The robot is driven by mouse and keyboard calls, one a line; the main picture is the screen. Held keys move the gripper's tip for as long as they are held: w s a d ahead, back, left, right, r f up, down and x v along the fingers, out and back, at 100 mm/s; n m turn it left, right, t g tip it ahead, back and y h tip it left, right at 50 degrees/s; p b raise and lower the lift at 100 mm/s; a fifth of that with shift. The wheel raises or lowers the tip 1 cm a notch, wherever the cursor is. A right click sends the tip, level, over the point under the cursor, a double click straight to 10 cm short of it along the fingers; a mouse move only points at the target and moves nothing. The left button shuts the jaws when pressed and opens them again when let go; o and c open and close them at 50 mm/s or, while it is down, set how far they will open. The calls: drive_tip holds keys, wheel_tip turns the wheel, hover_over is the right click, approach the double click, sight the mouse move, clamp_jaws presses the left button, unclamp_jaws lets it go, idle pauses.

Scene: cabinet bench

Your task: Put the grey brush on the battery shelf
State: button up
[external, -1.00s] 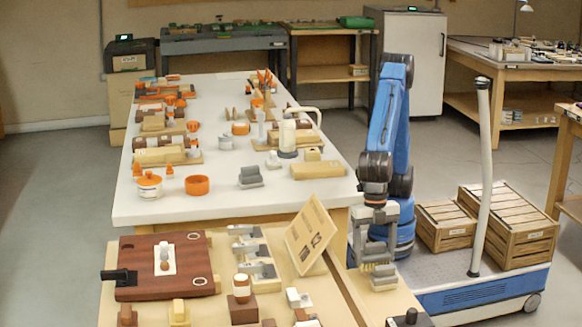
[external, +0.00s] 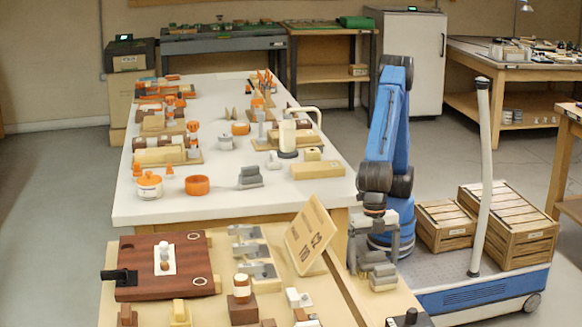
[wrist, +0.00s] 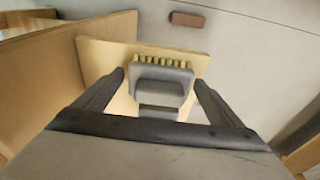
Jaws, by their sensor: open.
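The grey brush (wrist: 162,84) has a grey body and a row of yellowish bristles. In the wrist view it lies on a pale wooden board (wrist: 200,60), between my two fingers. My gripper (wrist: 159,79) is open, with a finger on each side of the brush; I cannot tell whether either touches it. In the external view my gripper (external: 373,262) is low over the right end of the near bench, with the grey brush (external: 382,274) at its fingertips, partly hidden. I cannot tell which surface is the battery shelf.
A tilted tan board with dark symbols (external: 311,236) stands left of my gripper. A long white table (external: 225,205) full of parts lies behind. Wooden crates (external: 508,230) stand at the right.

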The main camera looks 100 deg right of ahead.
wheel_tip(320, 180, up, 12)
drive_tip(key=d, duration=0.1)
drive_tip(key=shift+d, duration=0.4)
drive_tip(key=shift+r, duration=0.1)
idle(0.4)
